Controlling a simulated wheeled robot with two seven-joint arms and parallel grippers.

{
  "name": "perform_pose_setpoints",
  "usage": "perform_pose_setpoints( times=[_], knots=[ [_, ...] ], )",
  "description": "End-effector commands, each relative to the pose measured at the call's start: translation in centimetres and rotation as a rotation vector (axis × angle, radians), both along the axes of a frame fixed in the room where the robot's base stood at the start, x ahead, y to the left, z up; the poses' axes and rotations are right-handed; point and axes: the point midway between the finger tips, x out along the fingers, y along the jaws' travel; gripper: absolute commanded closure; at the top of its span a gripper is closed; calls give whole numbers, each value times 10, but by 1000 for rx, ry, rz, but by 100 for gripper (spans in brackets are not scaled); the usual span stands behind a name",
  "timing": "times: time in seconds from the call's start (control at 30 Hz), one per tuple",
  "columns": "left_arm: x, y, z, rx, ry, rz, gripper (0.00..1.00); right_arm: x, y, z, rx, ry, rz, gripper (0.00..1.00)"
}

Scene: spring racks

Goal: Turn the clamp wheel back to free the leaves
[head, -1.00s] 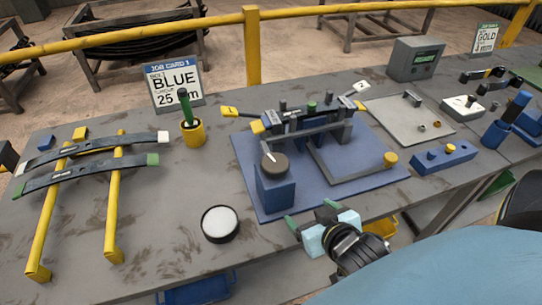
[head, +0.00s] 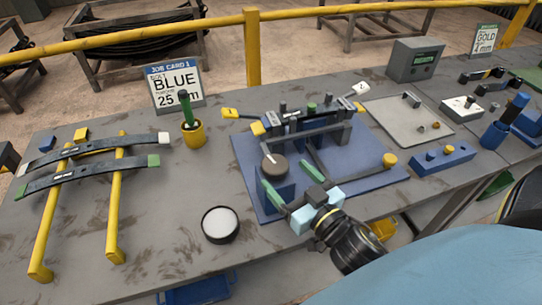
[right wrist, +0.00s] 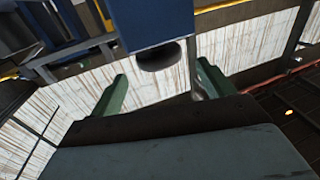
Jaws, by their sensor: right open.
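The clamp wheel (head: 273,167) is a dark round knob with a white pointer on a blue block (head: 278,193), at the front left of the blue fixture plate (head: 345,172). Dark leaves (head: 318,133) lie across the fixture behind it, under dark clamp parts. My right gripper (head: 291,176) is open, its green fingers reaching to either side of the wheel's block. In the right wrist view the blue block (right wrist: 155,22) and a dark round part (right wrist: 158,56) show between the spread fingers (right wrist: 162,82). Contact is not clear. My left gripper is not in view.
Two loose leaves (head: 90,177) rest on yellow rails (head: 115,205) at the left. A yellow cup (head: 194,133) holds a green-handled tool. A round black pot (head: 220,225) with a white top stands at the front. A grey tray (head: 408,122) and blue block (head: 443,159) are at right.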

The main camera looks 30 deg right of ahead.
Motion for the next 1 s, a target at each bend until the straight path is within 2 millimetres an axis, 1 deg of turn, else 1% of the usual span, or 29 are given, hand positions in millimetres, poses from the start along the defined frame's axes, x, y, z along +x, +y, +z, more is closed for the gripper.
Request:
perform_pose_setpoints(
  times=[0.03,0.2,0.4,0.6,0.83,0.87,1.0],
  knots=[
    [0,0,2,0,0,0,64,11,0,2,-1,-4,2,20],
    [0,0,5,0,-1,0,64,40,1,1,-2,-2,0,20],
    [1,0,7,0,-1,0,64,64,2,0,0,0,0,20],
    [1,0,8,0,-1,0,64,72,2,0,0,1,-1,20],
    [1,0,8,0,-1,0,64,73,2,-1,0,2,-1,20],
    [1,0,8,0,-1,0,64,73,2,-1,0,2,-1,21],
    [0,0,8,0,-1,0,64,73,2,0,0,2,-1,39]
  ],
)
